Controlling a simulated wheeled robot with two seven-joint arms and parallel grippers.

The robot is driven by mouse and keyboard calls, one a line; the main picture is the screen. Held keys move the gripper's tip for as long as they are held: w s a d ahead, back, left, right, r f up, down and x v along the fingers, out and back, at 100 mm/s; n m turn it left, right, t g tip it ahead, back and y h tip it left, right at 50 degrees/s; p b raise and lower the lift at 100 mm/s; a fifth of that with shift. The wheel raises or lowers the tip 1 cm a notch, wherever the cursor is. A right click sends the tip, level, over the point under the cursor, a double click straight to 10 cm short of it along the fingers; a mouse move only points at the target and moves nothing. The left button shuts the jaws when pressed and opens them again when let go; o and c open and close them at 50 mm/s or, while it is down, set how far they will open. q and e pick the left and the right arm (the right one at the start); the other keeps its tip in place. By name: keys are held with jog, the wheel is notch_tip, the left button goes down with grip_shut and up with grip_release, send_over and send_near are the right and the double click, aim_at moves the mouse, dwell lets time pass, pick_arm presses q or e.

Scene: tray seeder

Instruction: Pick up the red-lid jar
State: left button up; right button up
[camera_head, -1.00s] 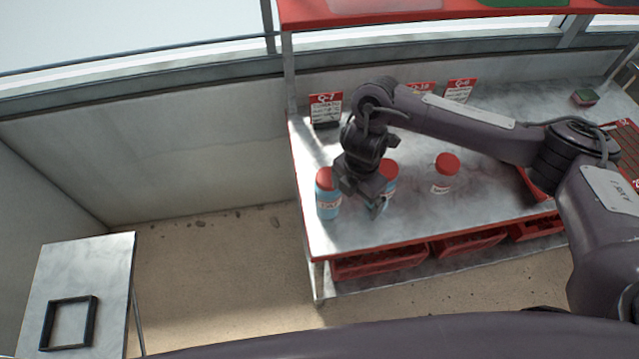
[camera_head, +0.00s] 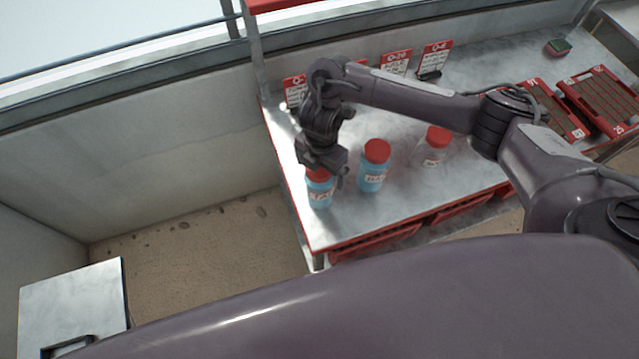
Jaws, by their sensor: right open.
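Three jars with red lids stand upright on the metal table. The leftmost jar (camera_head: 320,196) is blue with a white label, near the table's left end. A second blue jar (camera_head: 372,177) stands to its right. A third jar (camera_head: 432,152), clear or pale with a white label, stands farther right. My right gripper (camera_head: 324,168) is over the leftmost jar, its open fingers at the lid and hiding part of it. I cannot tell whether the fingers touch the lid. My left gripper is not in view.
The metal table (camera_head: 400,215) has a red front edge with red crates beneath. Red and white sign cards (camera_head: 396,63) stand along its back. A small table (camera_head: 70,295) stands lower left.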

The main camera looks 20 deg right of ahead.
jog(key=f, duration=0.2)
jog(key=shift+w+a+f, duration=0.15)
jog(key=shift+a+f, duration=0.05)
jog(key=shift+f, duration=0.35)
jog(key=shift+d+r, duration=0.1)
jog(key=c, duration=2)
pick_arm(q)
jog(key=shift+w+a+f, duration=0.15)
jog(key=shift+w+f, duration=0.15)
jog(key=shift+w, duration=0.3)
pick_arm(e)
jog(key=shift+w, duration=0.1)
grip_shut()
jog(key=shift+r, duration=0.15)
